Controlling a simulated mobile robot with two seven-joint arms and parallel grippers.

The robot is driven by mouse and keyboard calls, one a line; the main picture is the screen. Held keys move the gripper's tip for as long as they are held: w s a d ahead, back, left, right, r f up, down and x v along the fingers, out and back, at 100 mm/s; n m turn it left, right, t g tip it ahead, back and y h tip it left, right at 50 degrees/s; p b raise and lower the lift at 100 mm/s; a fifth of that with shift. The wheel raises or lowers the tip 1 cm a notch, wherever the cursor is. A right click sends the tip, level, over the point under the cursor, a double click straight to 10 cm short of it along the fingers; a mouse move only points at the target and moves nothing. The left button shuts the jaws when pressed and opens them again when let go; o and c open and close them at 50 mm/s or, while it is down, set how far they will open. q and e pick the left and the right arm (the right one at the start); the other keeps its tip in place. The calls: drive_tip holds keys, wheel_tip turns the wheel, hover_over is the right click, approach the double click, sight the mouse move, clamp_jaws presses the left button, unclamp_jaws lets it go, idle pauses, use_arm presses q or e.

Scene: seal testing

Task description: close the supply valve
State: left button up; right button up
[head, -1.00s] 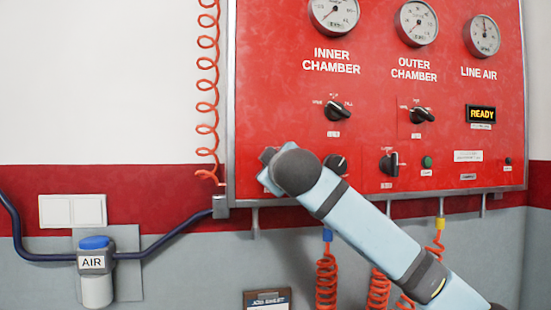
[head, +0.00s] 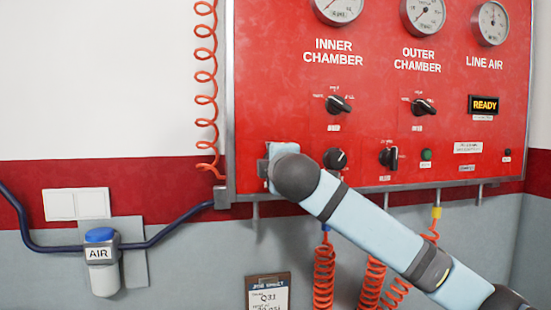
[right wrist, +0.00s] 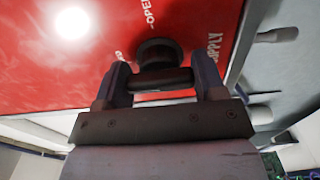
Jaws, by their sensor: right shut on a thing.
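The supply valve is a dark knob with a crosswise handle (right wrist: 160,56) on the red panel, seen close up in the right wrist view. The labels "SUPPLY" and "OPEN" are printed beside it. My right gripper (right wrist: 162,82) is shut on the handle, one finger at each end. In the head view, my right gripper (head: 263,168) is at the lower left corner of the panel, and my wrist hides the valve there. The handle's exact setting is hard to read. My left gripper is in neither view.
The red panel (head: 270,100) carries gauges, several other knobs such as the inner chamber one (head: 338,104), and a "READY" display (head: 484,105). Orange coiled hoses (head: 324,275) hang below. A blue-capped AIR unit (head: 101,252) and a job sheet (head: 268,295) are on the wall.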

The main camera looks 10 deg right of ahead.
idle(0.5)
drive_tip(key=o, duration=0.9)
drive_tip(key=shift+s+b, duration=1.7)
drive_tip(key=shift+s, duration=5.25)
